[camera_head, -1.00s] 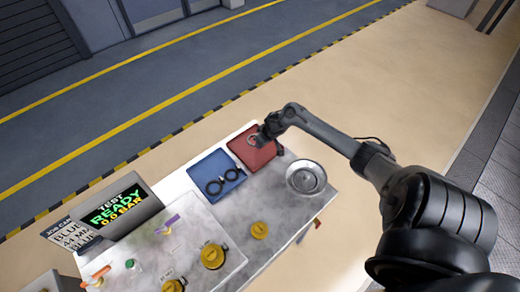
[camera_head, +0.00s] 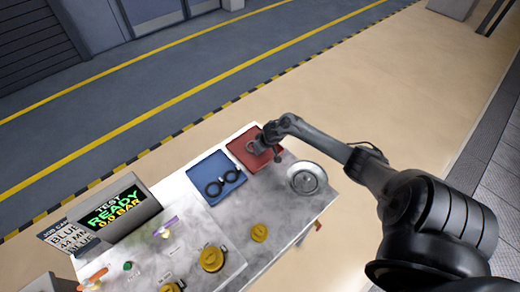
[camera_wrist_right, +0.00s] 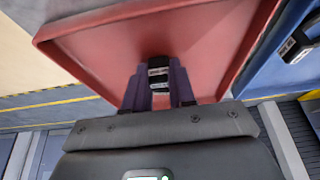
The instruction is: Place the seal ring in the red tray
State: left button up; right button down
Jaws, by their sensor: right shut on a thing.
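The red tray (camera_head: 237,146) lies at the back right of the bench, and it fills much of the right wrist view (camera_wrist_right: 100,52). My right gripper (camera_head: 259,147) reaches down over the tray, and its fingers also show in the right wrist view (camera_wrist_right: 158,75). Whether the ring touches the tray floor I cannot tell. My left gripper is out of view.
A blue tray (camera_head: 199,171) with two black rings (camera_head: 214,189) adjoins the red tray. A round metal dish (camera_head: 306,179) stands near the bench's right edge. Yellow caps (camera_head: 259,232), a display (camera_head: 122,211) and a job card (camera_head: 70,238) are at the front and left.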

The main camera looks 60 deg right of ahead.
jog(key=c, duration=0.9)
grip_release()
jog(key=shift+c, duration=0.2)
